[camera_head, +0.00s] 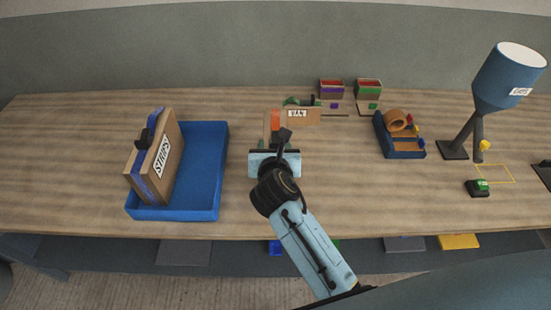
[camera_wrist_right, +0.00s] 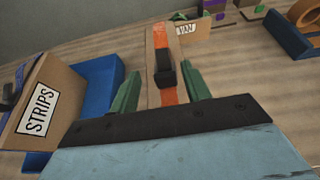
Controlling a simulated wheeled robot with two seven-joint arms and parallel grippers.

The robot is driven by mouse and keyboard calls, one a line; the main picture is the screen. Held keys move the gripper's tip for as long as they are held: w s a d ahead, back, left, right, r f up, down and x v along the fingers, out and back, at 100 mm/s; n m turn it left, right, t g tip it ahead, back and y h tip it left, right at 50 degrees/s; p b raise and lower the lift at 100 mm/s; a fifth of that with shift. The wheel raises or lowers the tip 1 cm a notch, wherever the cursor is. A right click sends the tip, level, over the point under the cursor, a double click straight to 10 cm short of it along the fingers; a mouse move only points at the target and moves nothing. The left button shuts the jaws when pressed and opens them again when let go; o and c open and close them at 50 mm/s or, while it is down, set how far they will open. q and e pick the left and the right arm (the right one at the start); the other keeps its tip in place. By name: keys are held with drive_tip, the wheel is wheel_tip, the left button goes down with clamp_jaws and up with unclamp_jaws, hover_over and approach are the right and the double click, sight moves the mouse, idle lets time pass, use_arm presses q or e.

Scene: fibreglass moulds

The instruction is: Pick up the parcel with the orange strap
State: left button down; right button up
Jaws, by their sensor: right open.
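The parcel with the orange strap (camera_head: 276,119) stands on the table near the middle, largely hidden behind my right gripper (camera_head: 275,158) in the head view. In the right wrist view the parcel (camera_wrist_right: 168,42) shows as a narrow cardboard block with an orange band and a black handle (camera_wrist_right: 165,72) on top. My right gripper's green fingers (camera_wrist_right: 160,80) are open, one on each side of the parcel and handle. I cannot tell whether they touch it. My left gripper is not in view.
A blue tray (camera_head: 204,180) at the left holds a parcel labelled STRIPS (camera_head: 172,140) with a blue strap. A card marked VAN (camera_head: 305,117) is just behind the orange-strapped parcel. Small bins (camera_head: 331,90), a tape holder (camera_head: 404,152) and a blue lamp-like funnel (camera_head: 500,80) stand to the right.

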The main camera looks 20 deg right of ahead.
sight(275, 136)
drive_tip(key=shift+x, duration=3.45)
drive_tip(key=shift+s+d+f, duration=0.1)
drive_tip(key=shift+f, duration=0.05)
clamp_jaws()
